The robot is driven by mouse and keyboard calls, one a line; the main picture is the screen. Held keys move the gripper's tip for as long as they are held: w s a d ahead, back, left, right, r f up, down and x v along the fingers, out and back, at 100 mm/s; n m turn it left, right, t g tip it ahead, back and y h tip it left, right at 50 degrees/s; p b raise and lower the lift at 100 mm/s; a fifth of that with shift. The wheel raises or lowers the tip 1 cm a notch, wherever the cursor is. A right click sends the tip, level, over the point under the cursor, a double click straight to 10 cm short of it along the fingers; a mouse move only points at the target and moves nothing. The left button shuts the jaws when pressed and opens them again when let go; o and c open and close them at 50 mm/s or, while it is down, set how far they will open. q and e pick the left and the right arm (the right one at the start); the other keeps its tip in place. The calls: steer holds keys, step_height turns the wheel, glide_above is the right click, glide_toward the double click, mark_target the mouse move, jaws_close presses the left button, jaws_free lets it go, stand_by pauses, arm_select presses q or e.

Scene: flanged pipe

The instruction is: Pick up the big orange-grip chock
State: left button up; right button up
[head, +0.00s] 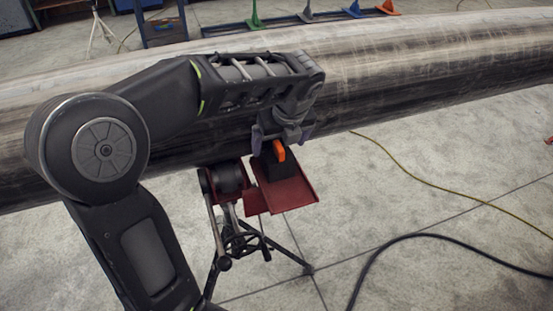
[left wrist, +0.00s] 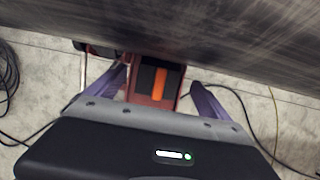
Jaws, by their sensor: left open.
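The big chock (head: 275,165) is a dark block with an orange grip. It sits on the red tray (head: 293,193) of the pipe stand, below the pipe's near side. In the left wrist view the chock (left wrist: 157,82) lies between and beyond my two purple fingers. My left gripper (head: 282,140) is open and pointing down at the chock, with its fingers on either side of the orange grip. Whether the fingers touch the chock cannot be told. My right gripper is not in view.
The large grey pipe (head: 420,85) runs across the view, close to my left gripper. The tripod stand (head: 240,240) is below. A black cable (head: 420,237) and a yellow cable (head: 420,180) lie on the floor. Coloured items (head: 352,9) stand on a rack at the back.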

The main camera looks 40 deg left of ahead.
mark_target(275, 153)
arm_select(q)
steer(key=shift+w+a+f, duration=0.1)
steer(key=shift+a+f, duration=0.1)
steer(key=shift+f, duration=0.45)
steer(key=shift+x, duration=2.6)
steer(key=shift+a, duration=0.1)
steer(key=shift+r, duration=0.1)
jaws_close()
steer(key=shift+r, duration=0.1)
